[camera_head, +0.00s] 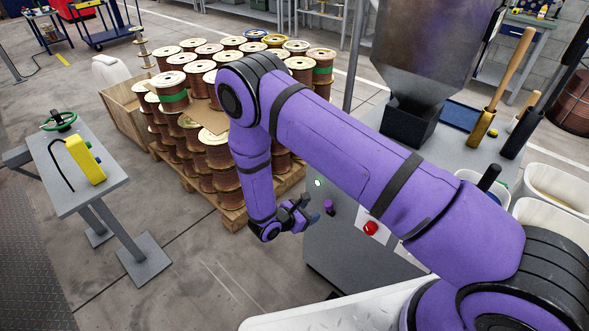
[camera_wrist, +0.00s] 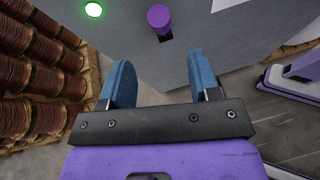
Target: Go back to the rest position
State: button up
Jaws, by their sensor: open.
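My gripper (camera_head: 314,215) is at the end of my purple arm, in front of the grey machine cabinet. In the wrist view my gripper (camera_wrist: 160,85) shows two blue fingers spread apart with nothing between them. A purple knob (camera_wrist: 158,17) on the cabinet face lies beyond the fingertips, apart from them. The same purple knob (camera_head: 328,207) shows just right of the gripper in the head view. A lit green button (camera_wrist: 93,9) is to its left, and the green button (camera_head: 318,183) also shows in the head view.
A red button (camera_head: 370,228) is on the cabinet (camera_head: 345,250). A pallet (camera_head: 233,217) stacked with copper wire spools (camera_head: 222,160) stands close left of the gripper. A grey stand (camera_head: 75,185) with a yellow device (camera_head: 86,160) is at the left. The floor between is clear.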

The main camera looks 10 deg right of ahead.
jog(key=s+d+r+m+g+y, duration=0.15)
jog(key=d+r+m+g, duration=0.35)
jog(key=r, duration=1.2)
jog(key=d+r+m+g+y, duration=0.15)
jog(key=d+r+m, duration=0.4)
jog(key=r, duration=1.25)
jog(key=s+d+r+m+t+y, duration=0.1)
jog(key=s+r+m+t+y, duration=0.2)
jog(key=s+r+m, duration=0.3)
jog(key=s+d+r+m+t+y, duration=0.2)
jog(key=s+r+m+y, duration=0.3)
jog(key=s+r, duration=1)
jog(key=s+m+t, duration=0.1)
jog(key=s, duration=0.3)
jog(key=shift+r+y, duration=0.2)
jog(key=shift+y, duration=0.1)
jog(key=shift+o, duration=0.3)
